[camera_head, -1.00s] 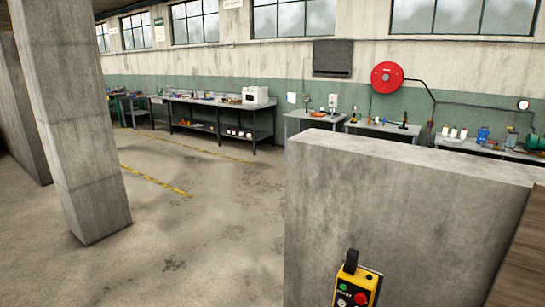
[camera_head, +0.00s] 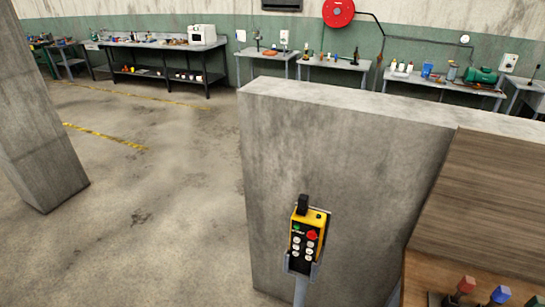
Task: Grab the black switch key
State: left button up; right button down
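A yellow and black handheld control box (camera_head: 308,240) stands upright in a grey holder on a post, in front of the concrete wall. It has a green button, a red button and several pale buttons. A small black piece (camera_head: 303,203) sticks up from its top left; it looks like the black switch key, but it is too small to be sure. Neither of my grippers is in view.
A low concrete wall (camera_head: 335,170) stands behind the control box. A wooden panel (camera_head: 490,190) with red, blue and green-topped items is at lower right. A concrete pillar (camera_head: 35,130) stands at left. Workbenches line the back wall. The floor at left is clear.

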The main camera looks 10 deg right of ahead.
aim_at(303, 199)
jog(key=i+j+z, duration=1.2)
jog(key=k+j, duration=0.05)
jog(key=j, duration=0.05)
